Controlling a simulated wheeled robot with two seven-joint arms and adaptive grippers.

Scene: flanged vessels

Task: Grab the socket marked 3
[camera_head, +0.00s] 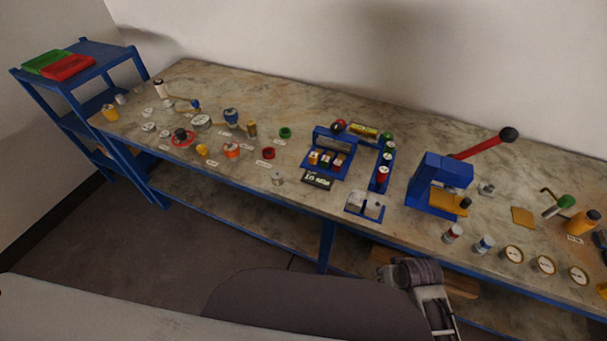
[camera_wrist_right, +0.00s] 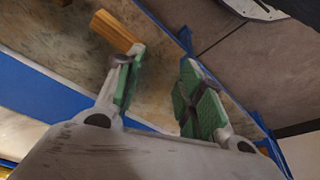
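No socket with a readable 3 shows; the markings are too small to make out. Several small socket-like pieces (camera_head: 327,160) sit in a blue holder (camera_head: 343,139) in the middle of the table. A blue rack (camera_head: 373,185) with red and green cylinders stands just right of it. My right gripper (camera_head: 440,318) is low at the front of the table, well apart from these pieces. In the right wrist view its green-padded fingers (camera_wrist_right: 160,88) are spread with nothing between them. My left gripper is not in view.
A blue press (camera_head: 435,183) with a red lever stands right of the racks. Gauges (camera_head: 543,264) and small cans (camera_head: 484,244) line the front right edge. Flanged parts and caps (camera_head: 201,121) crowd the left. A blue shelf (camera_head: 90,55) with green and red trays stands far left.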

